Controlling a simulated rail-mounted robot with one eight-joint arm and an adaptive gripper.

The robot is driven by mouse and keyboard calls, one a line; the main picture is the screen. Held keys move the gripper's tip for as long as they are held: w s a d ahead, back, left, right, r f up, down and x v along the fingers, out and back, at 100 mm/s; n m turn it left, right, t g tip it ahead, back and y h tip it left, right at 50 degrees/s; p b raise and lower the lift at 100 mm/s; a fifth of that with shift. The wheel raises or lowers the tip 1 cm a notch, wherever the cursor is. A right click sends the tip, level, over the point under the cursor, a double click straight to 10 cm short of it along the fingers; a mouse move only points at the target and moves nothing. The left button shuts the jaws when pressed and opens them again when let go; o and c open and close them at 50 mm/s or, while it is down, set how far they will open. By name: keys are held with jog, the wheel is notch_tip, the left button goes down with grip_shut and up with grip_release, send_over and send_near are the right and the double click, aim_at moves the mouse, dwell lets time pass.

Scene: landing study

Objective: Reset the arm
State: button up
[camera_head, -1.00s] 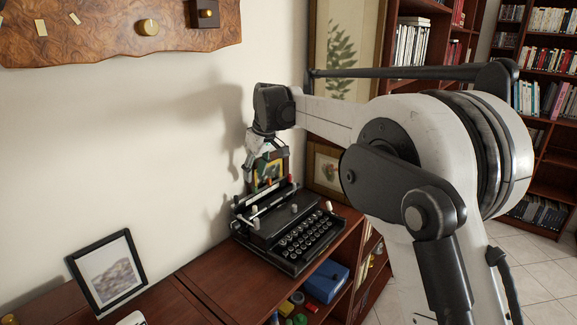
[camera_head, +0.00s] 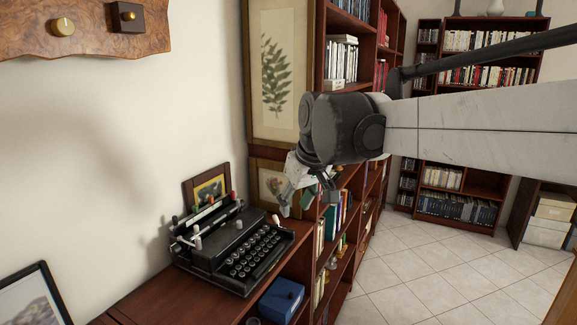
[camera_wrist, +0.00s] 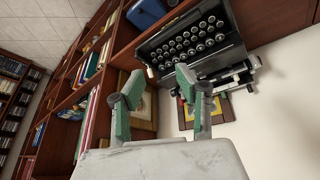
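My gripper (camera_head: 308,203) hangs from the dark wrist at the middle of the head view, to the right of the typewriter and clear of it. In the wrist view my gripper (camera_wrist: 160,92) shows two green-padded fingers standing apart with nothing between them, so it is open and empty. The black typewriter (camera_head: 238,250) sits on the wooden cabinet top against the wall. It also shows upside down in the wrist view (camera_wrist: 190,42), beyond the fingers.
A small framed picture (camera_head: 207,190) stands behind the typewriter. A blue box (camera_head: 281,300) sits on a shelf below. A burl wood panel (camera_head: 90,30) hangs on the wall. Bookshelves (camera_head: 345,60) line the back. The tiled floor (camera_head: 420,265) at right is open.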

jog(key=s+d+f+m+t+h+b, duration=0.1)
jog(key=s+d+f+m+b, duration=0.2)
jog(key=s+d+f, duration=0.6)
jog(key=s+d+f+m+t+h+b, duration=0.1)
jog(key=s+d+f+m+b, duration=0.2)
jog(key=s+d+f, duration=0.6)
jog(key=s, duration=0.6)
jog(key=shift+s+d+f+t, duration=0.15)
jog(key=shift+s+f+t, duration=0.15)
jog(key=shift+s+t, duration=0.1)
